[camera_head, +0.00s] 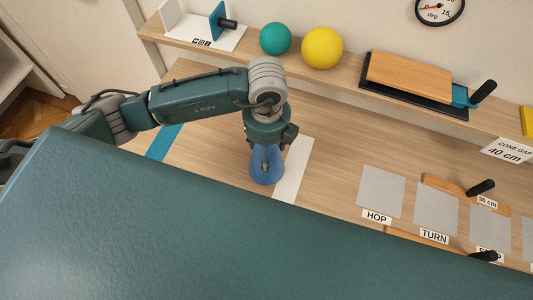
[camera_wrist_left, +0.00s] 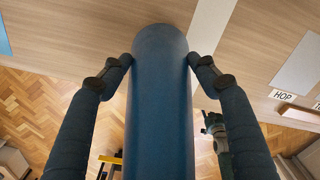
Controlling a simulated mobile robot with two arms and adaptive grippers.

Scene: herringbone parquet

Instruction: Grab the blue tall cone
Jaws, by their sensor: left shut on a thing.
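The blue tall cone (camera_head: 266,172) is at the table's middle left in the head view, beside a white strip. My left gripper (camera_head: 266,148) comes down over it from above, with its fingers on the cone's sides. In the left wrist view the cone (camera_wrist_left: 160,110) fills the middle as a long blue body. The two fingers of my left gripper (camera_wrist_left: 160,64) press against it from both sides. I cannot tell whether the cone's base touches the table.
The wooden table (camera_head: 335,160) carries a white strip (camera_head: 293,168), a blue strip (camera_head: 163,143) and grey squares labelled HOP (camera_head: 380,191) and TURN (camera_head: 436,208). On the shelf behind are a green ball (camera_head: 275,38), a yellow ball (camera_head: 322,48) and a wooden block (camera_head: 409,80).

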